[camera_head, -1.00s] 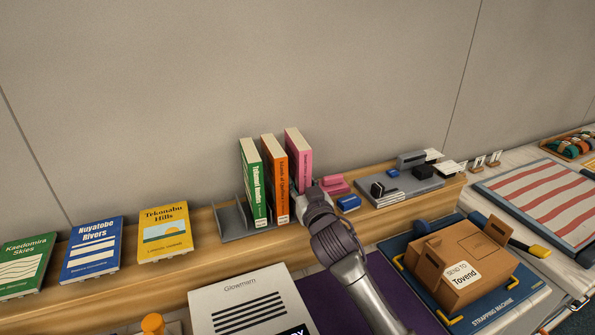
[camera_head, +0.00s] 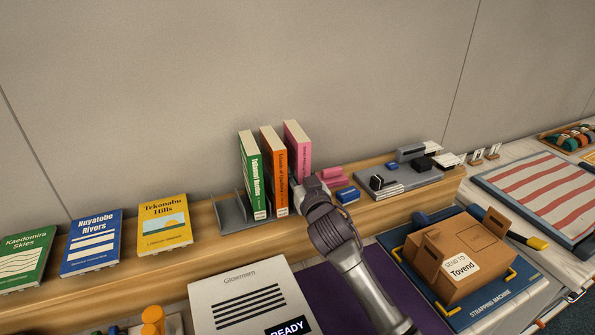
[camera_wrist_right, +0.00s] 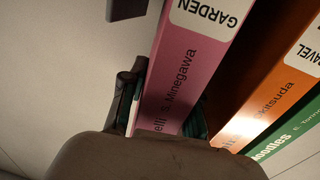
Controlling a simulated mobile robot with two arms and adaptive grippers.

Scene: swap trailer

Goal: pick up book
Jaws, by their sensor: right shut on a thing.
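A pink book (camera_head: 296,143) stands upright at the right end of a row on the wooden shelf. In the right wrist view the pink book (camera_wrist_right: 188,75), labelled GARDEN, runs between the fingers of my right gripper (camera_wrist_right: 165,110). In the head view my right gripper (camera_head: 308,188) is at the lower part of the pink book's spine, shut on it. An orange book (camera_head: 274,172) and a green book (camera_head: 252,178) stand just left of it, beside a grey book holder (camera_head: 231,214). My left gripper is not in view.
Blue (camera_head: 92,244), yellow (camera_head: 165,224) and green-covered (camera_head: 24,260) books stand on the left of the shelf. Pink and blue blocks (camera_head: 346,195) and a grey tray (camera_head: 395,184) lie to the right. A cardboard box (camera_head: 463,252) sits on the strapping machine (camera_head: 497,296).

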